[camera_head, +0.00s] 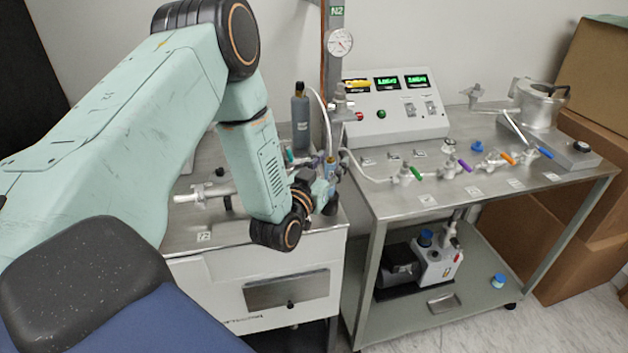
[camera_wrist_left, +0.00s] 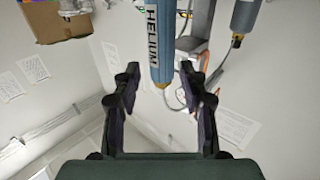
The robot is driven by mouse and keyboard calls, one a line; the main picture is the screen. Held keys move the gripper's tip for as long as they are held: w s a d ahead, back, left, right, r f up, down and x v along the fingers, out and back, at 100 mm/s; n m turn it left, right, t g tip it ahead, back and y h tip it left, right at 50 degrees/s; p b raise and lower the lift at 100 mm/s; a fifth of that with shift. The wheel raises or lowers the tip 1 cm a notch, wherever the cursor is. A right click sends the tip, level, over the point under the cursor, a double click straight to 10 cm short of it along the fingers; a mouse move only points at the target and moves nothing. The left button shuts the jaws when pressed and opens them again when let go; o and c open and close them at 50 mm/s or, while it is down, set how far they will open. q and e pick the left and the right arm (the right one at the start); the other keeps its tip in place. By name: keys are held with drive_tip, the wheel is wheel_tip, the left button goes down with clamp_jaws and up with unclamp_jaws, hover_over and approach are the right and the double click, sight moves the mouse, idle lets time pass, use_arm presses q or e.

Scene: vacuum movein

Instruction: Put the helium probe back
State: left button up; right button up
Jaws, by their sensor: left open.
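The helium probe (camera_wrist_left: 155,45) is a blue cylinder lettered HELIUM, with a gold-coloured end. In the left wrist view it comes down from the top edge, and its gold end lies between my left gripper's fingers in the picture. My left gripper (camera_wrist_left: 158,74) is open, with a finger on each side of the probe and a visible gap on both sides. In the head view a small blue body with a gold-coloured part (camera_head: 331,168), apparently the probe, shows beside my wrist, partly hidden by it. My right gripper is in neither view.
A grey bottle (camera_head: 300,122) and a steel post with a gauge (camera_head: 340,42) stand close behind my left wrist. To the right are a control box (camera_head: 395,108) and a metal bench with coloured valves (camera_head: 465,165). A pump (camera_head: 428,262) sits on its lower shelf.

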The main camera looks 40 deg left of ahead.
use_arm(q)
drive_tip(key=s+d, duration=0.2)
drive_tip(key=s, duration=0.8)
drive_tip(key=s+d+f+m+g+h, duration=0.1)
drive_tip(key=s+d+f+g+h, duration=0.1)
drive_tip(key=s+d+f+g, duration=0.55)
drive_tip(key=s+d+f+m+g+h, duration=0.1)
drive_tip(key=s+d+f+g, duration=0.2)
drive_tip(key=f, duration=0.8)
drive_tip(key=s+f+g, duration=0.2)
drive_tip(key=s+g, duration=0.1)
drive_tip(key=s, duration=0.6)
drive_tip(key=s+f+g, duration=0.2)
drive_tip(key=s+g, duration=0.2)
drive_tip(key=s, duration=0.5)
drive_tip(key=shift+s+f+n, duration=0.15)
drive_tip(key=shift+s+n, duration=0.15)
drive_tip(key=shift+w+d+g, duration=0.1)
drive_tip(key=shift+g, duration=0.15)
